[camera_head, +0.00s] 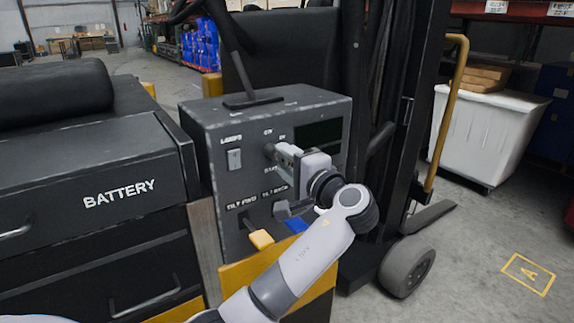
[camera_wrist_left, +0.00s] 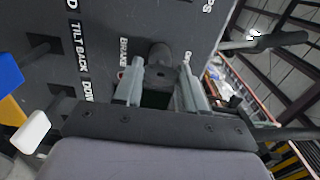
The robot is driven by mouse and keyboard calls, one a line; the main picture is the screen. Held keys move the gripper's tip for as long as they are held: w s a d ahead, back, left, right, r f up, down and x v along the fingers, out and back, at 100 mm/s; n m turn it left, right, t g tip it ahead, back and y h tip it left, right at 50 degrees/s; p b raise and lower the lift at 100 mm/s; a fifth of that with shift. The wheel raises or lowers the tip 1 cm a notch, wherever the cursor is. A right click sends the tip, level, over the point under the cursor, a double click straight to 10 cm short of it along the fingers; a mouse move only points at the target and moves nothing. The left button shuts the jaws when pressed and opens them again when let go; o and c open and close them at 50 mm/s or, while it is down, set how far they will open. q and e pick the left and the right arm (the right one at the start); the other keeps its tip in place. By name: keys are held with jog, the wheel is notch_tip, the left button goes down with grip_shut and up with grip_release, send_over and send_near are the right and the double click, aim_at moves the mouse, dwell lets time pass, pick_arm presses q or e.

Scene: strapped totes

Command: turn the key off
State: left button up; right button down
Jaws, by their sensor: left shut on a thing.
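The dark grey control box (camera_head: 215,135) of a forklift stands in the middle of the head view, its front panel toward me. My left gripper (camera_head: 274,152) reaches it from the lower right, with its fingertips at the key switch area beneath the "ON" label. In the left wrist view, the fingers of my left gripper (camera_wrist_left: 160,80) stand on either side of a dark grey rounded key (camera_wrist_left: 160,56) and are shut on it. The gripper hides the key in the head view, and its exact angle is hard to tell. My right gripper is not in view.
A lamp switch (camera_head: 234,159) is left of the gripper. A yellow lever (camera_head: 261,239) and a blue lever (camera_head: 297,225) stick out below it. A black battery cabinet (camera_head: 90,180) stands at left. The forklift mast (camera_head: 400,120) and a white bin (camera_head: 485,130) are at right.

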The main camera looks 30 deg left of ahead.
pick_arm(q)
jog(key=shift+d+f, duration=0.1)
jog(key=o, duration=1.1)
jog(key=shift+c, duration=0.2)
jog(key=b+v, duration=0.1)
jog(key=v, duration=0.6)
jog(key=shift+s+d, duration=0.1)
jog(key=shift+d, duration=0.05)
